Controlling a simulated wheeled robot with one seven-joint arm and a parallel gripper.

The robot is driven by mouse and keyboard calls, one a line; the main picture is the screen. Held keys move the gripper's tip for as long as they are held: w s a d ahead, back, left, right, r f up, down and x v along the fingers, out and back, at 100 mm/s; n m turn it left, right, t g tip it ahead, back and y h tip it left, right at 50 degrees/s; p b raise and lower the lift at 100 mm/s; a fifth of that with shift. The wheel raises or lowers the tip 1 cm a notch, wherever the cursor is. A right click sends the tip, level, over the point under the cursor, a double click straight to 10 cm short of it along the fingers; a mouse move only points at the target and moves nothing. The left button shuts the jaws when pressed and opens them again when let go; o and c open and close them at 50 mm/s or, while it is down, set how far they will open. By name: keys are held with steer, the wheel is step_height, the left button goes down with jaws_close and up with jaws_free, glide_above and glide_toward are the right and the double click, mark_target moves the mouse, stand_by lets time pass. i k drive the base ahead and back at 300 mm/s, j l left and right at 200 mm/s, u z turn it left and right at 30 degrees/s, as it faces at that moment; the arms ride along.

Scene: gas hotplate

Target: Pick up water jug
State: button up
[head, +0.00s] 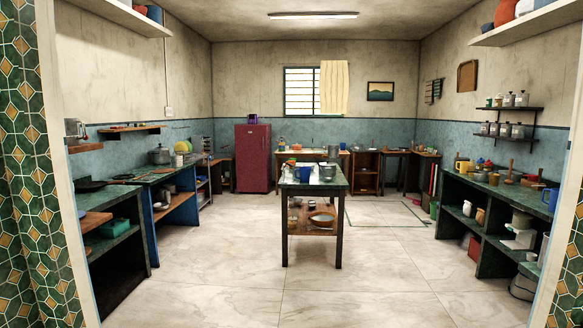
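A blue jug-like vessel (550,199) stands on the near end of the right-hand counter (478,184), at the right side of the head view. It is partly cut off by the doorway edge, so I cannot tell for sure that it is the water jug. Another blue vessel (304,174) stands on the central table (315,187), too small to make out clearly. My gripper is not in view.
I look into the kitchen through a doorway with patterned tile walls (40,170) on both sides. The pale tiled floor (300,265) is clear on both sides of the central table.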

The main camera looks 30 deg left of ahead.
mark_target(304, 172)
steer(key=i+j+u, duration=0.85)
steer(key=i, duration=0.55)
steer(key=i+u, duration=0.35)
steer(key=i, duration=2.65)
steer(key=i+z, duration=0.1)
steer(key=i, duration=0.65)
steer(key=i+j+z, duration=0.1)
steer(key=i, duration=0.6)
steer(key=i+j+z, duration=0.1)
steer(key=i+j, duration=0.15)
steer(key=i, duration=0.45)
